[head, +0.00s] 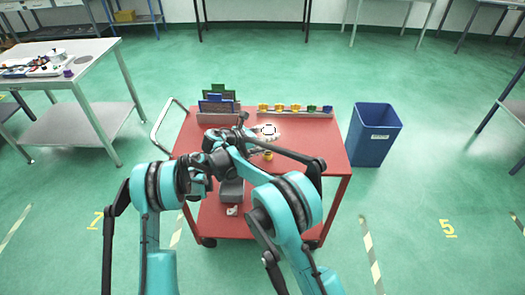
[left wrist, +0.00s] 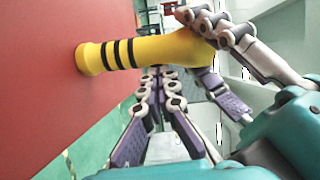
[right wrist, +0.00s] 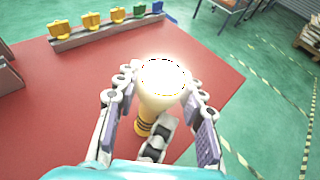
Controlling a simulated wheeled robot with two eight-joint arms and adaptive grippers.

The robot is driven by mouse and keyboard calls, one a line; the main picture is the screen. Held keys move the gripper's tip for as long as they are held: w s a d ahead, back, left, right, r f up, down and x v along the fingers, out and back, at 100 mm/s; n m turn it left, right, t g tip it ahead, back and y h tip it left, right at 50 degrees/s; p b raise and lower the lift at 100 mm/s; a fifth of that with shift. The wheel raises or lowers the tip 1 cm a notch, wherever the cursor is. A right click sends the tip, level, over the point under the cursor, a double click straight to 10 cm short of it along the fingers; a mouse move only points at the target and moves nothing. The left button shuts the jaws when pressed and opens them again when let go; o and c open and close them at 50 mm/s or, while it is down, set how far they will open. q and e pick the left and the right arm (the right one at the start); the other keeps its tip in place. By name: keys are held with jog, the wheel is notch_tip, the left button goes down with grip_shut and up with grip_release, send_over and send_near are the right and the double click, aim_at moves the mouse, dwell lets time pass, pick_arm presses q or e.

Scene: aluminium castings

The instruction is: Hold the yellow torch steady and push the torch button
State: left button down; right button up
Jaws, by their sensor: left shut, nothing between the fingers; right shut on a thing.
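The yellow torch (head: 268,156) with black stripes is over the red cart, its lamp end glowing white. In the left wrist view the torch (left wrist: 150,50) has its striped end towards the red top; whether it touches is unclear. My right gripper (right wrist: 160,100) is shut on the torch near its lamp end, one finger on each side; its fingers (left wrist: 208,27) also show in the left wrist view. My left gripper (left wrist: 163,78) is shut and empty, close beside the torch body; contact is unclear. The torch button is not visible. My arms hide part of the torch in the head view.
The red cart (head: 325,150) has a rack (head: 300,112) of yellow, green and blue pieces at its back edge, and a holder with dark panels (head: 215,105) at back left. A blue bin (head: 375,135) stands to the right. A grey table (head: 95,60) is at left.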

pick_arm(q)
jog(key=shift+w+a, duration=0.2)
pick_arm(e)
jog(key=shift+s, duration=0.2)
pick_arm(q)
jog(key=s, duration=0.4)
jog(key=shift+s+d+r, duration=0.15)
jog(key=shift+s+d, duration=0.15)
jog(key=shift+s, duration=0.05)
pick_arm(e)
jog(key=shift+f, duration=0.1)
pick_arm(q)
jog(key=v, duration=0.9)
jog(key=shift+a, duration=0.3)
pick_arm(e)
jog(key=shift+w, duration=0.1)
pick_arm(q)
jog(key=shift+s, duration=0.1)
pick_arm(e)
jog(key=o, duration=1.4)
jog(key=shift+c, duration=0.2)
jog(key=shift+a, duration=0.1)
